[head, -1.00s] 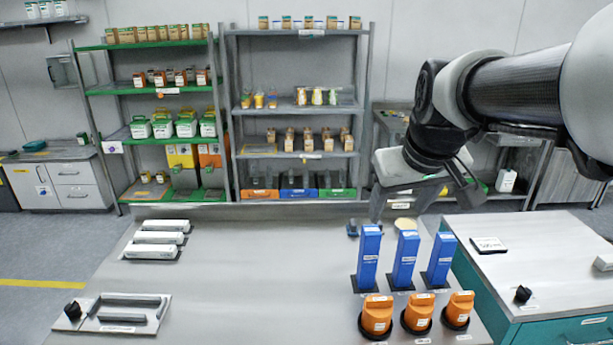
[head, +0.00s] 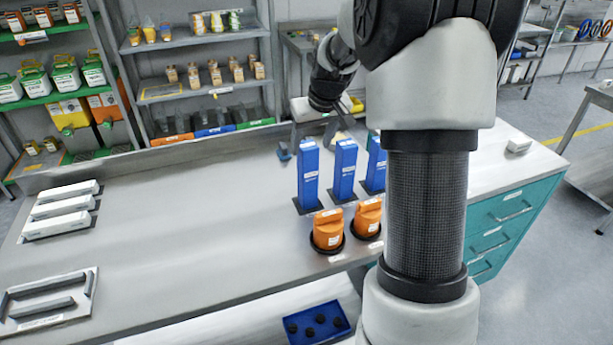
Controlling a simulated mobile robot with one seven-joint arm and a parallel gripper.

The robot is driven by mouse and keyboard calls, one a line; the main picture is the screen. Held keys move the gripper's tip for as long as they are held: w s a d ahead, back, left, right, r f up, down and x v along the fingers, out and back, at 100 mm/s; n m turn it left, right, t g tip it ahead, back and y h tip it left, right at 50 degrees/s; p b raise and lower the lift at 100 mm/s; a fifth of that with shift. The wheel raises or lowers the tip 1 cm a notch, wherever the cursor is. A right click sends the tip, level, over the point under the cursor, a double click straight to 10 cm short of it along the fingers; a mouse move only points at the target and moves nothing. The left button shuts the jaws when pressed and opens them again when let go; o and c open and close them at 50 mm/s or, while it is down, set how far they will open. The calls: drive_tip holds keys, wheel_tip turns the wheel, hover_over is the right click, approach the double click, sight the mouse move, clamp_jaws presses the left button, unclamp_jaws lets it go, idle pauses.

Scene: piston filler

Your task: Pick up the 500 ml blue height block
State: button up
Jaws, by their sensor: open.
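Three tall blue height blocks stand upright in a row on the steel bench: a left one (head: 308,175), a middle one (head: 344,168) and a right one (head: 376,165) partly hidden by my arm. Their labels are too small to read, so I cannot tell which is the 500 ml block. My gripper (head: 317,132) is open, just behind the left and middle blocks. It appears empty. Its fingers are partly hidden by the blocks, and I cannot tell whether they touch one.
Two orange knobbed parts (head: 327,231) (head: 368,216) stand in front of the blocks. White bars (head: 60,210) and a grey tray (head: 47,300) lie at left. A blue bin (head: 318,325) sits below the front edge. The bench middle is clear.

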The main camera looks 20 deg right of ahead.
sight(308, 176)
drive_tip(key=x, duration=0.7)
drive_tip(key=shift+w+a+f, duration=0.1)
drive_tip(key=shift+w+a, duration=0.05)
drive_tip(key=shift+w, duration=0.25)
drive_tip(key=shift+c, duration=0.2)
clamp_jaws()
